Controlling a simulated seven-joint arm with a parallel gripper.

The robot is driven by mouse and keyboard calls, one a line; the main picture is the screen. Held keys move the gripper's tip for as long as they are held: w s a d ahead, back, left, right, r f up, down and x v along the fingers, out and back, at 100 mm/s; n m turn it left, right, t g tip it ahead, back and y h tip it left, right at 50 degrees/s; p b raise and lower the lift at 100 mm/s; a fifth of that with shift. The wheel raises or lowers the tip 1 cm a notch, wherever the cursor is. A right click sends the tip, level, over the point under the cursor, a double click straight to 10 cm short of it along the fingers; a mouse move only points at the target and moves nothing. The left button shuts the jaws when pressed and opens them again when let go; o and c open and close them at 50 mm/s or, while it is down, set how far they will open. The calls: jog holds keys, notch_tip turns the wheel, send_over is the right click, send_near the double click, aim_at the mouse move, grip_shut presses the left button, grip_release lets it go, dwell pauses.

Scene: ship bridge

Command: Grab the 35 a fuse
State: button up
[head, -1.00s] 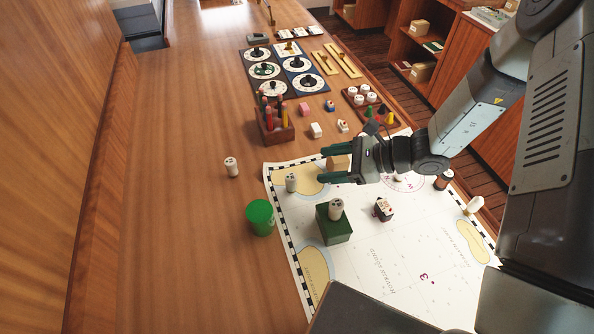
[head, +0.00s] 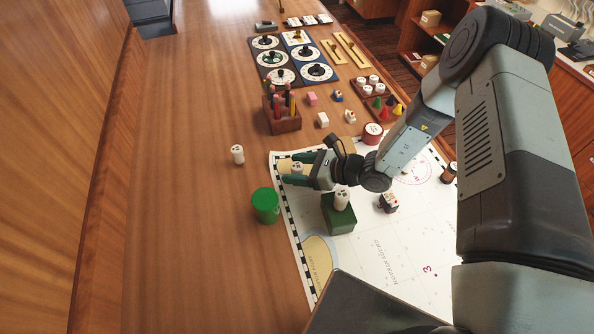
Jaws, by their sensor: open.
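Three pale cylindrical fuses show in the head view; their ratings are too small to read, so I cannot tell which is the 35 A one. One fuse (head: 297,166) stands on the chart's left part, between the fingers of my gripper (head: 288,168). My gripper is open, pointing left, with a dark green finger on either side of that fuse; I cannot tell whether they touch it. A second fuse (head: 237,154) stands on the bare wood to the left. A third fuse (head: 342,199) is on a green box (head: 338,217), just below my gripper.
A green cylinder (head: 265,206) stands by the chart's (head: 370,262) left edge. A small printed cube (head: 388,203) lies right of the green box. A wooden holder (head: 283,123) with upright tools stands farther back, near several small blocks. The wood at left is clear.

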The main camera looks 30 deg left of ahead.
jog(key=shift+x, duration=1.15)
